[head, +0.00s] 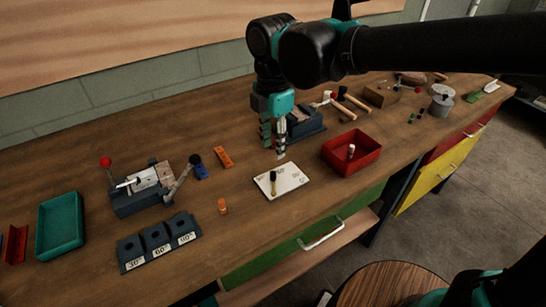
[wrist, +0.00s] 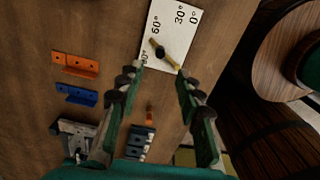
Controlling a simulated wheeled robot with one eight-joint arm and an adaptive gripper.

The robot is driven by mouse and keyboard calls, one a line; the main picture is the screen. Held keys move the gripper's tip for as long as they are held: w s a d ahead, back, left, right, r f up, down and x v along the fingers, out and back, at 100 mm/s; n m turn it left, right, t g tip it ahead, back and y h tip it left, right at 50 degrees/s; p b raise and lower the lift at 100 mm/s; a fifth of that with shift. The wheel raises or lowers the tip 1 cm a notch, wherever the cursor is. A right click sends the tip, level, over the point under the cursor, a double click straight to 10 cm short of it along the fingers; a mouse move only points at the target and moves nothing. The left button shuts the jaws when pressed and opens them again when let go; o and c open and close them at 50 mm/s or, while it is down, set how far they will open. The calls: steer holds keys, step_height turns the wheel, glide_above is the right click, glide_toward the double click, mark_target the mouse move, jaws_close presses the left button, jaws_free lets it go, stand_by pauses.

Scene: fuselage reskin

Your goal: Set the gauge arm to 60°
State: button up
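The gauge is a white plate (head: 290,176) lying on the bench, and it also shows at the top of the wrist view (wrist: 178,40). Its printed marks read 0°, 30°, 60° and, partly hidden by a finger, what looks like 90°. The gauge arm (wrist: 168,57) is a short brass bar with a dark knob, lying diagonally across the plate; its upper-left end lies near the side between 60° and the last mark. The exact reading is unclear. My gripper (head: 280,155) points down just behind the plate. Its fingers (wrist: 159,68) are open and apart, with nothing visibly held.
A red bin (head: 371,157) stands right of the plate. An orange bracket (head: 223,157), a blue bracket (head: 201,172) and a small orange cylinder (head: 223,207) lie left. A dark block with angle labels (head: 158,241) and a clamp fixture (head: 135,199) stand further left.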

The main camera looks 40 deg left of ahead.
steer(key=shift+r, duration=1.3)
steer(key=shift+s, duration=0.1)
